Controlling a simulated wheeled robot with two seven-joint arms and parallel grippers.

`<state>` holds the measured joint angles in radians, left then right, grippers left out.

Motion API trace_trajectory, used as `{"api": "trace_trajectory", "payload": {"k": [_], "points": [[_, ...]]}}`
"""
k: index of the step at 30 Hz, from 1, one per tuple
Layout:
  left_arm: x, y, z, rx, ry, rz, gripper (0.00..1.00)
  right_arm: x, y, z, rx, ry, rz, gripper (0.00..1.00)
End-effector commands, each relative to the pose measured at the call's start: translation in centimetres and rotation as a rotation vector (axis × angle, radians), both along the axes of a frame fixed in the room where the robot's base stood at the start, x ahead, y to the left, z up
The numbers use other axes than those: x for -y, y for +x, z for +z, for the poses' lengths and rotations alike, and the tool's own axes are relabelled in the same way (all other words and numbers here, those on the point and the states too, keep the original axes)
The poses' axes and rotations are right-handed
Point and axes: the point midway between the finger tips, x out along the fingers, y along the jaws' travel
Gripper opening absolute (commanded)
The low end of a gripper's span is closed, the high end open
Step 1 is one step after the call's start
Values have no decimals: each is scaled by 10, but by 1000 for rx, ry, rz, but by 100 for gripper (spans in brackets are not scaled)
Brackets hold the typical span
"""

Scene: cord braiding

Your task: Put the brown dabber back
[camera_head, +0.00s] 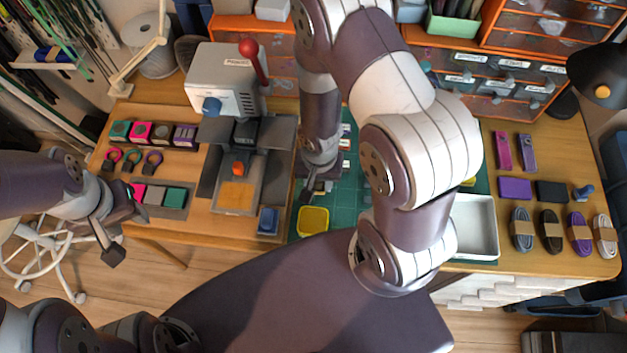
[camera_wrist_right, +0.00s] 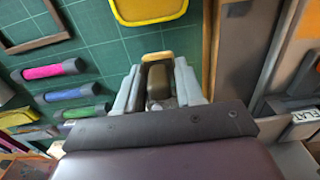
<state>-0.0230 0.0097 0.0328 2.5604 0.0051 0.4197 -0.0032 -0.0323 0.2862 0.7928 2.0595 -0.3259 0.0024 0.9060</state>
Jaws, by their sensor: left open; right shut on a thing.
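My right gripper (camera_wrist_right: 157,95) is shut on the brown dabber (camera_wrist_right: 158,82), held between its fingers above the green mat (camera_wrist_right: 110,50). In the head view the right gripper (camera_head: 316,188) is over the left part of the mat, behind the yellow tray; the dabber is too small to make out there. Pink (camera_wrist_right: 50,70), blue (camera_wrist_right: 70,92) and green (camera_wrist_right: 85,112) dabbers lie in a row on the mat, left of the gripper in the wrist view. My left gripper (camera_head: 110,238) is open and empty, off the table's left front edge.
The yellow tray (camera_head: 313,221) lies close to the right gripper. A grey press (camera_head: 225,80) with a red-knobbed lever stands to the left. A white tray (camera_head: 474,228) and several cord bundles (camera_head: 551,231) are at the right. My right arm hides much of the mat.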

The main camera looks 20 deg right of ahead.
Motion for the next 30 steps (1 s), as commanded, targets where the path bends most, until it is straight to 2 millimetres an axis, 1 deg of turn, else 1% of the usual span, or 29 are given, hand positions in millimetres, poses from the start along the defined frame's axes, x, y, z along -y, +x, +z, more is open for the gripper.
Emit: {"api": "trace_trajectory", "payload": {"k": [1,3,5,6,7,10,15,16,17,18,26,28,30], "points": [[0,0,-24,-1,0,0,43,-1,-2,-23,0,0,-1,13],[0,0,-33,-2,0,0,43,-2,-3,-29,1,0,0,13],[0,0,-29,-2,0,0,43,-2,-3,-26,1,0,-1,13],[0,0,-26,-1,0,0,43,-2,-3,-23,1,0,-1,9],[0,0,-26,-1,0,0,43,-2,-3,-22,1,0,-1,9],[0,0,-26,0,0,0,43,-2,-3,-23,0,0,-2,9],[0,0,-31,-1,0,0,43,-2,-4,-29,0,0,-2,9],[0,0,-31,-1,0,0,43,-2,-4,-28,0,0,-2,40],[0,0,-30,-1,0,0,43,-2,-3,-27,0,0,-2,50],[0,0,-30,-1,0,0,43,-2,-3,-27,0,0,-2,63],[0,0,-30,-1,0,0,43,-2,-3,-27,0,0,-2,63],[0,0,-26,-1,0,0,43,-2,-3,-23,0,0,-2,63],[0,0,-19,-1,0,0,43,-2,-3,-14,1,0,-2,63]]}}
